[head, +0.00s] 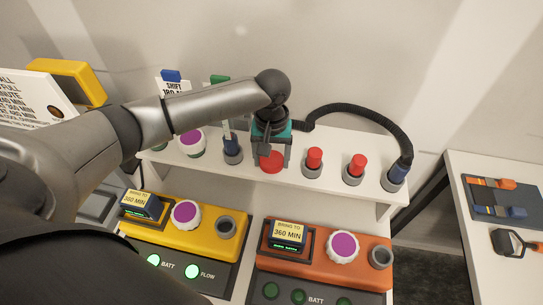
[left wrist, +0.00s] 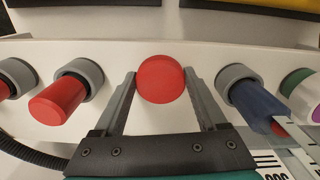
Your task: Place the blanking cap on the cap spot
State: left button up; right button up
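A red round cap (head: 271,162) sits at the white shelf, in line with the row of grey sockets. It also shows face-on in the left wrist view (left wrist: 161,79). I take it for the blanking cap. My left gripper (head: 271,157) points down over it. In the left wrist view its two fingers (left wrist: 162,88) stand on either side of the cap, with what looks like a thin gap at each side. What is under the cap is hidden. I cannot make out a separate cap spot. My right gripper is not in view.
Narrower red plugs (head: 314,158) (head: 357,165) stand in grey sockets to the right, and a blue one (left wrist: 257,105) stands close on the other side. A black hose (head: 375,115) arches behind. Yellow (head: 170,238) and orange (head: 325,262) units stand in front. A side table (head: 480,255) is at right.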

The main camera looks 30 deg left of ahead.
aim_at(272, 161)
pick_arm(q)
jog(key=o, duration=0.4)
jog(key=shift+r, duration=0.1)
notch_tip(272, 161, up, 12)
jog(key=shift+r+p, duration=0.1)
jog(key=shift+p, duration=0.3)
